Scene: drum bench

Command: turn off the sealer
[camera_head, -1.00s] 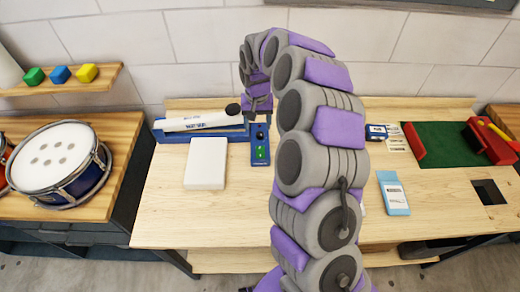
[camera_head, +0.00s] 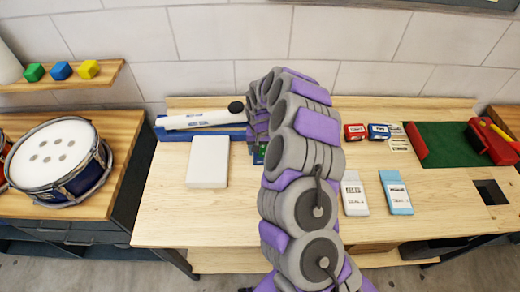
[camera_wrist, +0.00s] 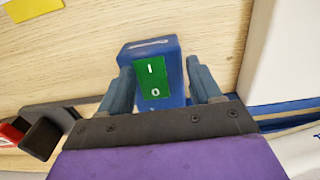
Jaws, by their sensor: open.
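The sealer (camera_head: 222,135) has a blue base and a long white arm, at the back left of the bench in the head view. Its blue control block (camera_wrist: 170,50) carries a green rocker switch (camera_wrist: 153,80) marked I and O in the wrist view. Which end is pressed I cannot tell. My gripper (camera_wrist: 158,67) is open and empty, with one finger on each side of the switch in that view. Contact with the switch cannot be made out. In the head view my arm hides most of the block and gripper.
A white slab (camera_head: 208,162) lies in front of the sealer. Red and blue small boxes (camera_head: 366,132), a white packet (camera_head: 354,194), a blue packet (camera_head: 396,193) and a green tray (camera_head: 448,146) are to the right. A drum (camera_head: 58,160) stands left. The front left bench is clear.

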